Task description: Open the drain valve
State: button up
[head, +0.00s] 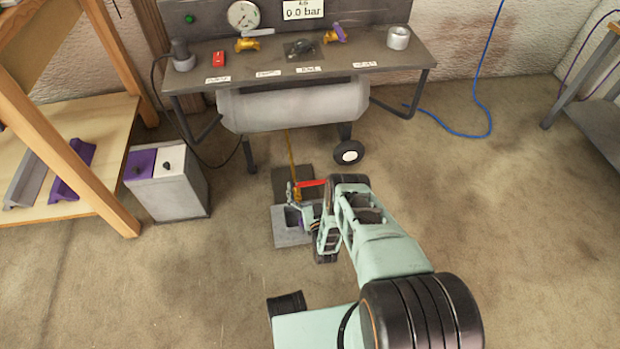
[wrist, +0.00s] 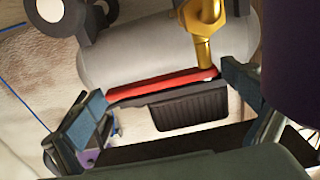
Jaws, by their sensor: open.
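The drain valve has a long red lever (head: 312,183) at the lower end of a brass pipe (head: 291,155) that comes down from under the grey tank (head: 293,107). In the wrist view the red lever (wrist: 160,84) runs across the picture, its right end at the brass fitting (wrist: 204,40). My gripper (head: 308,212) is low in front of the tank, close to the lever. In the wrist view my gripper (wrist: 172,108) is open, with one finger near each end of the lever. I cannot tell whether a finger touches it.
A grey block-like container (head: 290,238) is on the floor under my gripper. A dark ribbed piece (wrist: 190,107) lies beyond the lever.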

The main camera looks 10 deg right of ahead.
jog(key=c, duration=1.5)
